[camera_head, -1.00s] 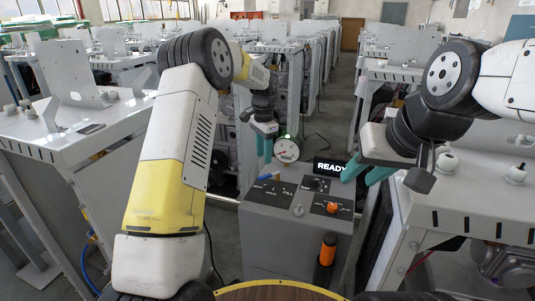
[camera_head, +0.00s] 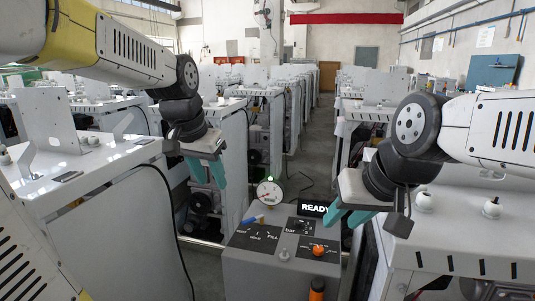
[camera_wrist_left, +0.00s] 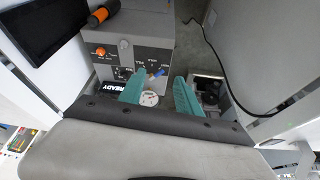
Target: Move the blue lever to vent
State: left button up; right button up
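The blue lever (camera_head: 253,219) sits at the back left of the grey console's (camera_head: 268,268) sloped top, by a black plate marked VENT, HOLD and FILL. It is small, and I cannot tell exactly which mark it points at. The lever also shows in the left wrist view (camera_wrist_left: 158,73), ahead of the gap between the fingers. My left gripper (camera_head: 205,172) is open and empty, up and left of the lever, apart from it. My right gripper (camera_head: 347,217) is open and empty, right of the console top.
A round gauge (camera_head: 269,192) stands at the console's back edge beside a READY display (camera_head: 314,209). Grey cabinets stand on both sides, with an aisle behind.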

pick_arm(q)
jog(key=s+f+n+t, duration=0.2)
jog(key=s+n, duration=0.1)
jog(key=s, duration=1)
jog(key=shift+s+a+n+h, duration=0.15)
jog(key=shift+a+n+h, duration=0.15)
jog(key=shift+a+n, duration=0.15)
dwell(3.2)
